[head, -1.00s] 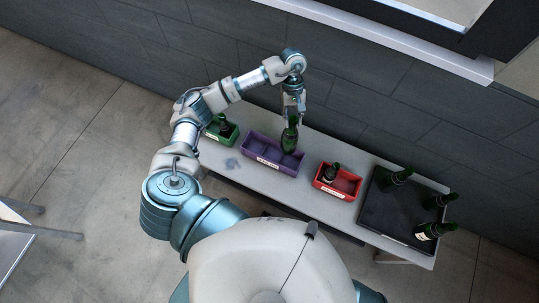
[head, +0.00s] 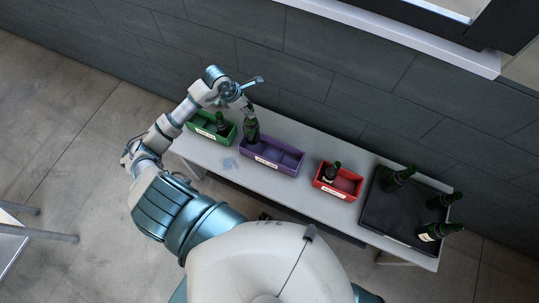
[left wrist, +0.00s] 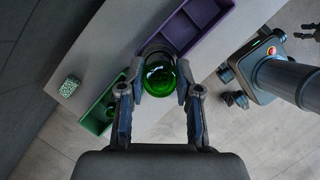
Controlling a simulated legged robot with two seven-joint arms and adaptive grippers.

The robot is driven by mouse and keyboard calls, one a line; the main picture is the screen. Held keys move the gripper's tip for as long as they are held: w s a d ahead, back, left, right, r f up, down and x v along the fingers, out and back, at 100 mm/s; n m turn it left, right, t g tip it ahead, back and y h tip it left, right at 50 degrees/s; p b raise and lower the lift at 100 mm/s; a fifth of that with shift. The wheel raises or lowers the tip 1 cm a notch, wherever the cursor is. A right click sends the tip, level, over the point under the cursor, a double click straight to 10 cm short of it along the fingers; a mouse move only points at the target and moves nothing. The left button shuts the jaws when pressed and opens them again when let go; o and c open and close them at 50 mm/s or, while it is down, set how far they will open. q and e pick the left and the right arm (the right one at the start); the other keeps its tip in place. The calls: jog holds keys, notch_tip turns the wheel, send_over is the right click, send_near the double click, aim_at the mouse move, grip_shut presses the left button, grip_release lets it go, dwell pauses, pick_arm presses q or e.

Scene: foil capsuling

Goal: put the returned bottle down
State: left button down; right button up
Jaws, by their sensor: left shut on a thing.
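My left gripper (head: 246,110) is shut on a dark green bottle (head: 251,131), which hangs roughly upright at the left end of the purple crate (head: 287,160). In the left wrist view the bottle (left wrist: 159,75) sits between both fingers, and the end of the purple crate (left wrist: 226,8) shows just beyond it. I cannot tell whether the bottle's foot is above the crate or inside its left compartment. The other compartments of the purple crate look empty. My right gripper is not seen in the head view.
A green crate (head: 200,128) with one bottle stands left of the purple one. A red crate (head: 348,188) with one bottle stands to the right. A black tray (head: 392,221) at the table's right end carries three bottles. The table (head: 215,160) is bare between the crates.

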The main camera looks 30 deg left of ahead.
aim_at(252, 124)
pick_arm(q)
jog(key=shift+d+f, duration=0.15)
jog(key=shift+n, duration=0.3)
jog(key=f, duration=0.2)
jog(key=d+f, duration=0.1)
jog(key=f, duration=0.1)
jog(key=shift+s, duration=0.1)
jog(key=f, duration=0.1)
jog(key=a+f, duration=0.1)
jog(key=f, duration=0.3)
jog(key=shift+a+f, duration=0.2)
jog(key=shift+a, duration=0.2)
jog(key=shift+f, duration=0.1)
jog(key=shift+d, duration=0.3)
jog(key=c, duration=1.1)
grip_release()
jog(key=shift+d, duration=0.2)
jog(key=o, duration=0.3)
jog(key=shift+d, duration=0.2)
jog(key=shift+d+r, duration=0.1)
jog(key=shift+r, duration=0.1)
jog(key=shift+a, duration=0.35)
jog(key=v, duration=0.4)
jog(key=shift+a, duration=0.4)
jog(key=v, duration=0.7)
jog(key=shift+s+d+r, duration=0.25)
jog(key=shift+r, duration=0.05)
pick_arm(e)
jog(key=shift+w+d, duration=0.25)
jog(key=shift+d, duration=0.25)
